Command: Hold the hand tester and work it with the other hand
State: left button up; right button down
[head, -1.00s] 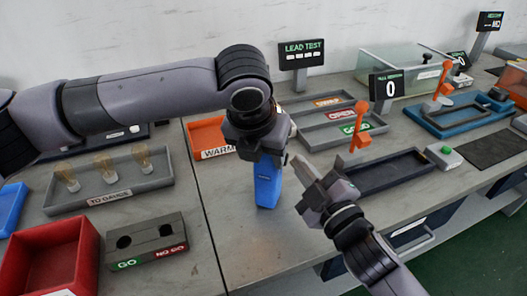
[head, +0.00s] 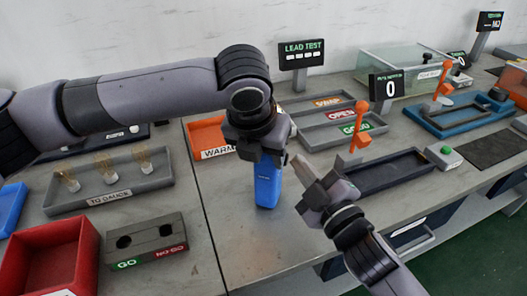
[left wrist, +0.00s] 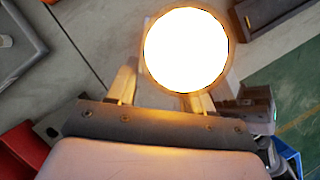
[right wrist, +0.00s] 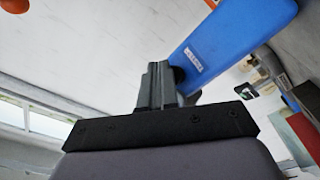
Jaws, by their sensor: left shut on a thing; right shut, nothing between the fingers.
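My left gripper (head: 262,152) is shut on the blue hand tester (head: 267,188) and holds it upright at the bench. In the left wrist view, a bright white round face with an orange rim (left wrist: 187,48) glows between the left fingers (left wrist: 160,88). My right gripper (head: 298,163) is shut and empty, its tips just right of the tester's upper part. In the right wrist view, the shut fingers (right wrist: 160,82) point close beside the tester (right wrist: 235,40), near a dark round part on its side. I cannot tell whether they touch.
A LEAD TEST display (head: 302,54) stands behind. Trays marked OPEN and GOOD (head: 312,139), a dark tray (head: 395,176) and an orange lever (head: 359,132) lie to the right. A GO/NO GO block (head: 146,241) and red bin (head: 28,258) are left. The front bench is clear.

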jog(key=shift+a, duration=0.15)
dwell(0.5)
jog(key=shift+w+a, duration=0.1)
jog(key=shift+a, duration=0.25)
jog(key=shift+d, duration=0.1)
jog(key=shift+d+r, duration=0.1)
jog(key=shift+d, duration=0.35)
jog(key=d, duration=0.2)
jog(key=s+d, duration=0.2)
jog(key=d, duration=0.1)
jog(key=shift+d, duration=0.3)
dwell(0.4)
